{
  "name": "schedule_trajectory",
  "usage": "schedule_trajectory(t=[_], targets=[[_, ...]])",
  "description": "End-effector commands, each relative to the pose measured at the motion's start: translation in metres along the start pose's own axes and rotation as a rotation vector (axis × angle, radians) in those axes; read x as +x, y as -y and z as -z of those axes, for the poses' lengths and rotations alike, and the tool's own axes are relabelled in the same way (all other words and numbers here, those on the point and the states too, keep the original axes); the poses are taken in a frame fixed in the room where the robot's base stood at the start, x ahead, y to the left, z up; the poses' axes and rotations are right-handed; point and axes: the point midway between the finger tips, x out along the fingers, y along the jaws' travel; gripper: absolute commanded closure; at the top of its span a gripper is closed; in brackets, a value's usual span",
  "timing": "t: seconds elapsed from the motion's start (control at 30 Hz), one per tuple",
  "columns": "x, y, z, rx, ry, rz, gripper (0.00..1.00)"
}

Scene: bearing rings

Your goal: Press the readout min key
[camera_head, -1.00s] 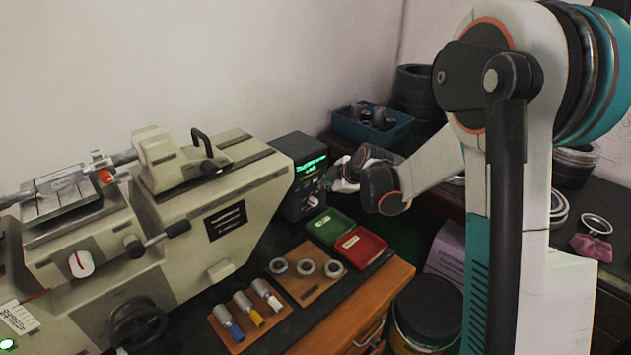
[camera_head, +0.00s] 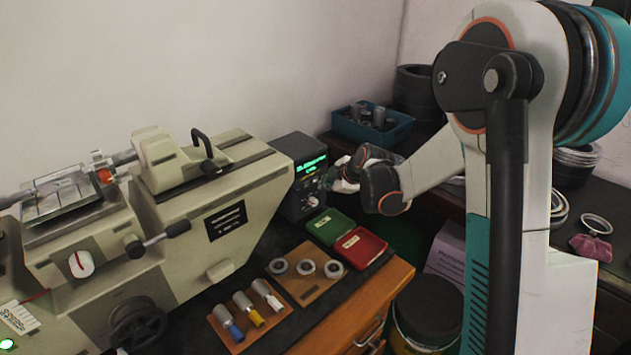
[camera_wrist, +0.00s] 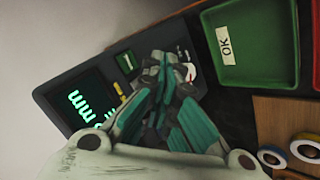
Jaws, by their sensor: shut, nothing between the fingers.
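The readout box (camera_head: 292,178) is a dark unit with a green lit display (camera_head: 312,165), standing at the right end of the beige measuring machine. In the wrist view its display (camera_wrist: 88,108) shows green "mm" characters. A green key (camera_wrist: 125,61) and a yellow key (camera_wrist: 118,89) sit beside the display. A white and red knob (camera_wrist: 187,72) shows past the fingertips. My gripper (camera_wrist: 165,62) is shut and empty, its tips over the panel between the keys and the knob. In the head view my gripper (camera_head: 338,180) is close to the box's front. I cannot read the min label, and the fingers hide part of the panel.
A green tray (camera_head: 329,226) marked OK and a red tray (camera_head: 361,247) lie below the readout. Rings on a wooden board (camera_head: 318,291) and several coloured-handled plugs (camera_head: 244,308) are in front. A blue bin (camera_head: 354,130) stands behind.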

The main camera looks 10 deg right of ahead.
Motion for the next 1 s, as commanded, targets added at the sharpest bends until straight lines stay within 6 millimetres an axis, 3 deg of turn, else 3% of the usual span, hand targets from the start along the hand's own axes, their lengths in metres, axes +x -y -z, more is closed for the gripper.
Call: schedule_trajectory(t=[1.0], targets=[[0.0061,-0.0048,0.0047,0.000,0.000,0.000,1.00]])
